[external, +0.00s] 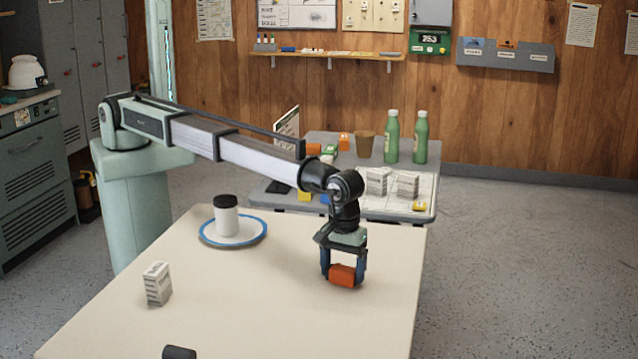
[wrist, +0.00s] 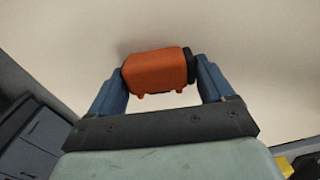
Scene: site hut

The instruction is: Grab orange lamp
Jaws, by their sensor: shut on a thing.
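The orange lamp (external: 342,276) is a small orange block-like body. The lamp is at the right part of the cream table (external: 250,310). I cannot tell whether it touches the tabletop or hangs just above it.
A white jar with a black lid (external: 226,216) stands on a blue-rimmed plate (external: 262,231). A small printed carton (external: 157,284) stands at left, and a dark cylinder (external: 179,352) lies at the front edge. A grey table (external: 425,213) behind holds green bottles (external: 392,137) and boxes.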

